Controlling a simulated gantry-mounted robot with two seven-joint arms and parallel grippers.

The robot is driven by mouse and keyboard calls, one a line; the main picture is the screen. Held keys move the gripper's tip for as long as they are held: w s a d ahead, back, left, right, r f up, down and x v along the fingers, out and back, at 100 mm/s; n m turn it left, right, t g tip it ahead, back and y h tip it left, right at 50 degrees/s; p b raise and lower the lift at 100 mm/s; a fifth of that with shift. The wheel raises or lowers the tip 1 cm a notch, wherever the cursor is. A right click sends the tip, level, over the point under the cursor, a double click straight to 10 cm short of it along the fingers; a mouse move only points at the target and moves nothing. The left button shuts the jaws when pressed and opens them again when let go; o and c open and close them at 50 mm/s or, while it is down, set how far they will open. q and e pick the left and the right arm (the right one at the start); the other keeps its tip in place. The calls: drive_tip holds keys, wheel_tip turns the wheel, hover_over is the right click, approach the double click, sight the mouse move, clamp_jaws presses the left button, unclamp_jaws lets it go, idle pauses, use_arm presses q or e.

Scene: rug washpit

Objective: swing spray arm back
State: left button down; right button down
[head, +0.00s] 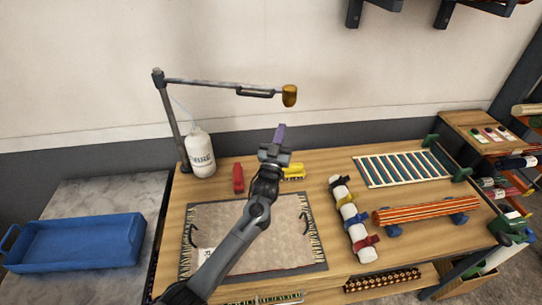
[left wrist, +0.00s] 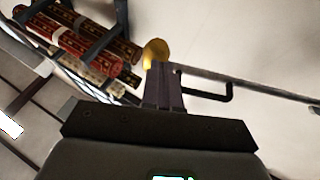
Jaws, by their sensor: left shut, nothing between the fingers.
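The spray arm (head: 215,86) is a thin grey bar on an upright post (head: 170,120) at the back left of the table. It reaches right over the table and ends in a brass spray head (head: 289,95). A dark handle (head: 255,93) hangs under the bar near that end. My left gripper (head: 280,134) is shut and empty, pointing up, a little below the spray head and apart from it in the head view. In the left wrist view the fingers (left wrist: 163,85) show in front of the brass head (left wrist: 155,52), with the handle (left wrist: 210,94) to their right. My right gripper is not in view.
A white bottle (head: 200,153) hangs by the post. Below lie a small rug (head: 245,225), a red tool (head: 238,178) and a yellow brush (head: 293,172). A rolled white bundle (head: 352,220) and a striped rack (head: 403,169) are right. A blue tub (head: 75,243) stands left.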

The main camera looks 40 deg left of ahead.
use_arm(q)
drive_tip(key=v, duration=0.8)
drive_tip(key=shift+b, duration=0.3)
drive_tip(key=shift+s, duration=0.1)
